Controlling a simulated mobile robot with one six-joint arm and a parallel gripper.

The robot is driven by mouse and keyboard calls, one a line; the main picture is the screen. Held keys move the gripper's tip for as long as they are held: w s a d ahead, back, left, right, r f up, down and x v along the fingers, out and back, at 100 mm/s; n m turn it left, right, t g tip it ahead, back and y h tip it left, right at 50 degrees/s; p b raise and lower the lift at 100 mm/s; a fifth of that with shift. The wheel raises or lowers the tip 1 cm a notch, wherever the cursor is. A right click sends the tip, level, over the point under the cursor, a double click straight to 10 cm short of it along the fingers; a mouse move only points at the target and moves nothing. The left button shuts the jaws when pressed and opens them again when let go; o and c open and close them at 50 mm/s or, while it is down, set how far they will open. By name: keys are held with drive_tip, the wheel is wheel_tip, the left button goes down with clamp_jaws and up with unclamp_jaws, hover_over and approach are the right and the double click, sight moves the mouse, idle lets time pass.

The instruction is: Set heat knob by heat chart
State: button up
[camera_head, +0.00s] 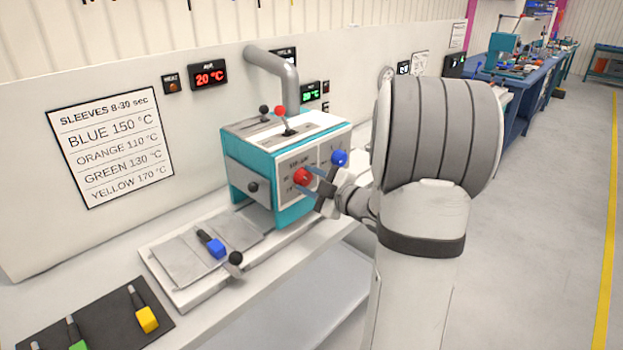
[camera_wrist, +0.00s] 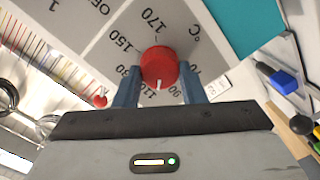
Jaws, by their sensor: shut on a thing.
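The red heat knob (camera_head: 302,175) is on the front of the teal and white machine (camera_head: 283,165). My gripper (camera_head: 311,184) is shut on the knob, one finger on each side in the wrist view (camera_wrist: 160,85). The left finger partly covers the 130 label. The heat chart (camera_head: 113,145) on the back panel reads blue 150, orange 110, green 130, yellow 170 °C.
A blue-ended piece (camera_head: 214,246) lies on the plate before the machine. Yellow (camera_head: 147,318) and green (camera_head: 77,345) pieces lie on a dark mat. A blue knob (camera_head: 339,158) is close right of the red one.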

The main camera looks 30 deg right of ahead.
drive_tip(key=m+p, duration=0.3)
drive_tip(key=m, duration=0.3)
drive_tip(key=shift+d+r, duration=0.1)
drive_tip(key=shift+r, duration=0.05)
drive_tip(key=m+p, duration=0.3)
drive_tip(key=m, duration=0.2)
drive_tip(key=shift+w+d+y, duration=0.1)
drive_tip(key=shift+y, duration=0.2)
drive_tip(key=m+p, duration=0.3)
drive_tip(key=m, duration=0.2)
drive_tip(key=shift+d+m, duration=0.1)
drive_tip(key=shift+m, duration=0.3)
drive_tip(key=m+p, duration=0.3)
drive_tip(key=m, duration=0.2)
drive_tip(key=shift+f+y, duration=0.2)
drive_tip(key=shift+y, duration=0.1)
drive_tip(key=shift+m, duration=0.3)
drive_tip(key=o, duration=1)
drive_tip(key=shift+f, duration=0.1)
